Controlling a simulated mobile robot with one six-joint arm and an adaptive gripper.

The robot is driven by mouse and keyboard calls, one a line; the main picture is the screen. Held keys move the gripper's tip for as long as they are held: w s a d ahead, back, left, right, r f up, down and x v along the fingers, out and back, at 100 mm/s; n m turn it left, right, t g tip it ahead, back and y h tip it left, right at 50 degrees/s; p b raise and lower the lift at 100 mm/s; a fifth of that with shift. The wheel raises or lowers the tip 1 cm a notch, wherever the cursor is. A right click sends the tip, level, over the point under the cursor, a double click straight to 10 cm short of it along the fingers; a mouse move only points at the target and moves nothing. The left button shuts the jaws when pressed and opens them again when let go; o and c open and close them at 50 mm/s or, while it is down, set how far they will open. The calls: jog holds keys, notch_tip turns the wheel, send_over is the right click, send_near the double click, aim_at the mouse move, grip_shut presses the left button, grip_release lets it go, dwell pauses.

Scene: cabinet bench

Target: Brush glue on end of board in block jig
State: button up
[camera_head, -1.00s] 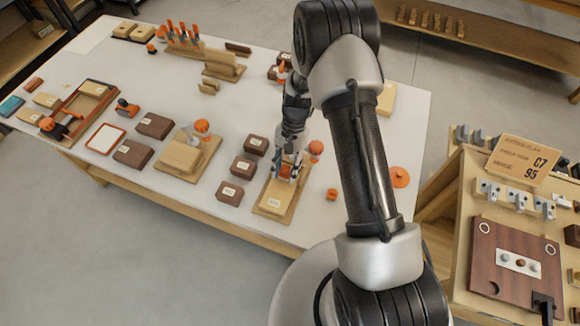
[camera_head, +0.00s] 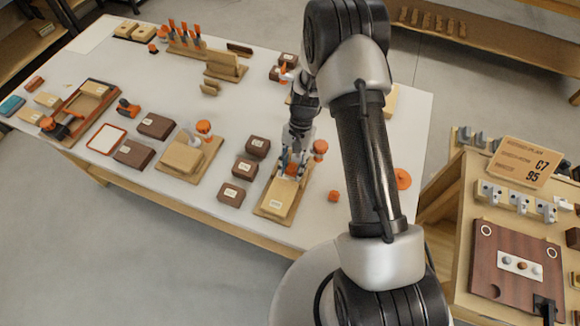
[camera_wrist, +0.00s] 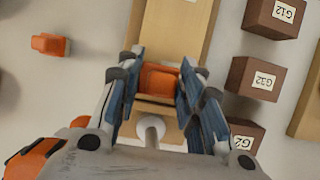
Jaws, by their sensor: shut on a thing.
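My gripper (camera_head: 291,165) is over the far end of a board (camera_head: 282,193) lying in a light wooden jig (camera_head: 270,213). In the wrist view, its blue-lined fingers (camera_wrist: 157,88) are closed around an orange piece (camera_wrist: 160,78), probably the glue brush's handle. A pale round part (camera_wrist: 151,127) shows just below it. The board (camera_wrist: 180,25) runs away from the fingers in the wrist view. Any bristles, any glue and whether the brush touches the board's end cannot be made out.
Dark labelled blocks (camera_head: 245,168) stand left of the jig; a second jig (camera_head: 207,160) lies farther left. An orange-topped item (camera_head: 320,147) stands close at right, with a small orange block (camera_head: 334,196) nearer the table edge. A brush rack (camera_head: 188,47) is at the back.

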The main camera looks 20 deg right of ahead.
jog(key=shift+s, duration=0.3)
jog(key=shift+w+a+r, duration=0.1)
jog(key=shift+w+a, duration=0.2)
jog(key=shift+a, duration=0.25)
jog(key=shift+w+a, duration=0.25)
jog(key=shift+a, duration=0.25)
jog(key=shift+d, duration=0.1)
